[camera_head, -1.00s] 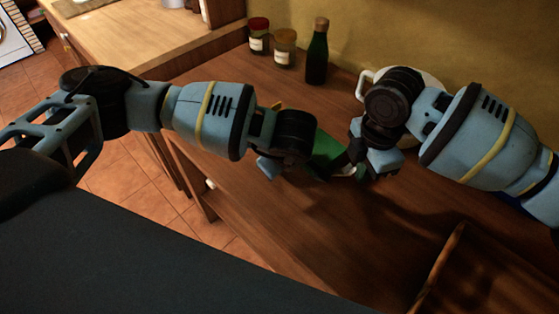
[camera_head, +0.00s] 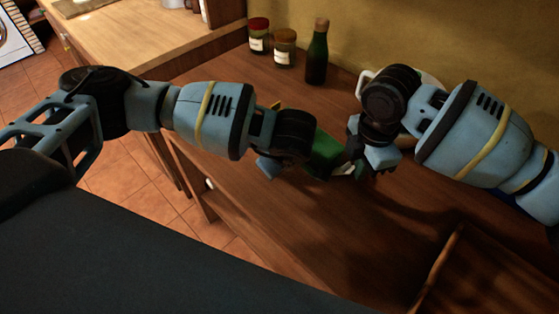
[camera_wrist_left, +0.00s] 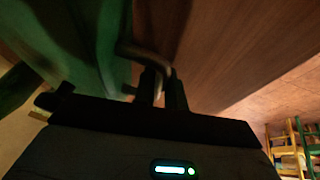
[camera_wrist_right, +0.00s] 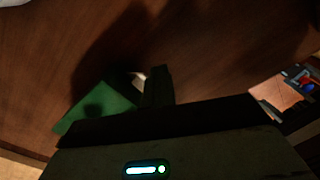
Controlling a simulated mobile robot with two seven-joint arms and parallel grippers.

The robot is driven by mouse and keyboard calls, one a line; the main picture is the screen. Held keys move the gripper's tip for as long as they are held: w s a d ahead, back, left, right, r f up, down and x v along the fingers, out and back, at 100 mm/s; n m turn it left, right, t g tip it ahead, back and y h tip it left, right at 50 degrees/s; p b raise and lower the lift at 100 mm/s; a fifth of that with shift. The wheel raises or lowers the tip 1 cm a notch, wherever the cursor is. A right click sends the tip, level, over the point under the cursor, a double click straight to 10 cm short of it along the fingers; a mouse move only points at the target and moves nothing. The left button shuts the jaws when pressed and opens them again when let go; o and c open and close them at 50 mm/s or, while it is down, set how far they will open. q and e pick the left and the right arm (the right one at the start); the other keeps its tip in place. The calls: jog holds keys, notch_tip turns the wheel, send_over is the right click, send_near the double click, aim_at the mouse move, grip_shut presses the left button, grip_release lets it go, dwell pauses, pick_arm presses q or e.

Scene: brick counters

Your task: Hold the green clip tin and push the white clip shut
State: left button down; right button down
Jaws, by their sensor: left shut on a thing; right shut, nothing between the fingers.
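The green clip tin (camera_head: 325,154) is held above the counter between my two grippers. In the left wrist view, my left gripper (camera_wrist_left: 162,90) is shut on a bent bar (camera_wrist_left: 145,54), seemingly a handle, beside the green tin (camera_wrist_left: 84,35). The white clip (camera_head: 344,168) shows as a small pale piece on the tin's right side, and also in the right wrist view (camera_wrist_right: 138,76). I cannot tell whether it is shut. My right gripper (camera_wrist_right: 158,85) is shut and empty, its fingertips close to the clip; contact is unclear. The left fingertips are mostly hidden in the head view.
Two labelled jars (camera_head: 259,37) (camera_head: 284,48) and a green bottle (camera_head: 317,52) stand at the back. A white vessel with a handle (camera_head: 365,83) is partly hidden behind my right arm. A wooden tray's rim (camera_head: 437,268) is at the lower right. The front-middle counter is clear.

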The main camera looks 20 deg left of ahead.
pick_arm(q)
jog(key=shift+d, duration=0.15)
pick_arm(e)
jog(key=shift+w+a+f, duration=0.1)
jog(key=shift+w+a, duration=0.2)
jog(key=shift+a, duration=0.3)
jog(key=shift+w+a, duration=0.25)
jog(key=shift+a, duration=0.35)
jog(key=shift+w+a+f, duration=0.1)
jog(key=shift+w+a, duration=0.2)
jog(key=shift+a, duration=0.3)
jog(key=shift+r, duration=0.1)
notch_tip(320, 180, up, 8)
jog(key=d, duration=0.1)
jog(key=shift+s, duration=0.25)
pick_arm(q)
jog(key=c, duration=1.4)
grip_release()
jog(key=shift+o, duration=0.2)
jog(key=v, duration=1.2)
